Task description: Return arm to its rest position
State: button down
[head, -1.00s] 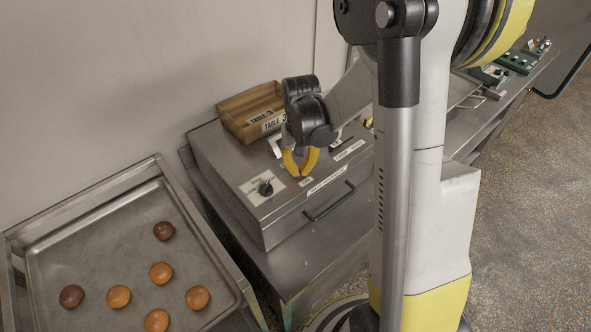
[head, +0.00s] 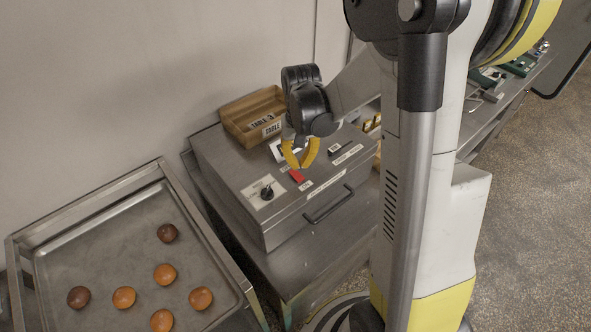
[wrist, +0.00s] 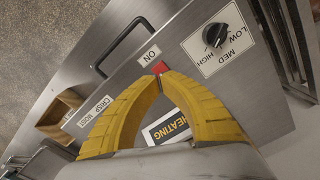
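My gripper (head: 301,166) is above the steel oven box (head: 225,185), its two yellow fingers curved in to meet at the tips with nothing between them. The wrist view also shows my gripper (wrist: 158,79) with its fingertips together. A red switch (head: 297,176) lies just below the tips. In the wrist view the red switch (wrist: 159,67) shows just beyond the tips, beside the ON label (wrist: 149,55). The tips look slightly apart from it. My arm is bent out in front of my body, over the box.
A wooden box (head: 233,112) with table signs stands at the back of the oven box. A dial (head: 267,192) and a front handle (head: 329,205) are close by. A metal tray (head: 85,235) with several buns is at the left. The floor at right is clear.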

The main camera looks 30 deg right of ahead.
jog(key=shift+r+p, duration=0.4)
jog(key=shift+r, duration=0.55)
jog(key=shift+f, duration=0.1)
